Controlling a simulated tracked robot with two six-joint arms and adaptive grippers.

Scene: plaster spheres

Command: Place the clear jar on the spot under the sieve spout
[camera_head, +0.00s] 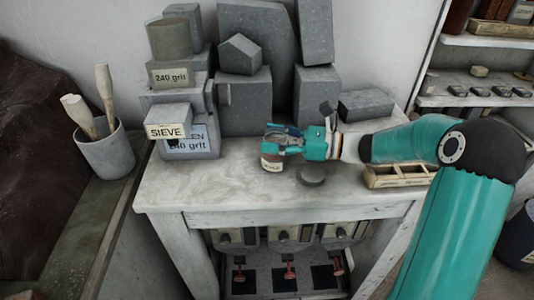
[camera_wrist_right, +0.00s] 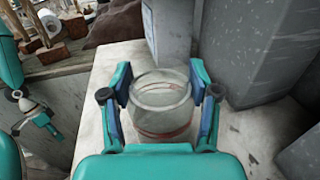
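The clear jar (camera_wrist_right: 162,108) is upright between the blue-padded fingers of my right gripper (camera_wrist_right: 161,92) in the right wrist view. Both fingertips lie against its sides, so the gripper looks shut on it. In the head view the jar (camera_head: 271,161) shows below my right gripper (camera_head: 281,140), over the worktable; I cannot tell whether its base touches the top. The grey sieve (camera_head: 168,121), labelled SIEVE, stands to the left of the jar, apart from it. Its spot underneath is not clearly visible. What looks like my left gripper (camera_wrist_right: 42,120) shows small in the wrist view, its opening unclear.
Grey blocks (camera_head: 245,100) stand behind the jar. A dark disc (camera_head: 311,175) and a wooden tray (camera_head: 396,177) lie to its right. The white worktable (camera_head: 205,187) is clear at its front left. A pot with wooden tools (camera_head: 106,153) stands beyond its left edge.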

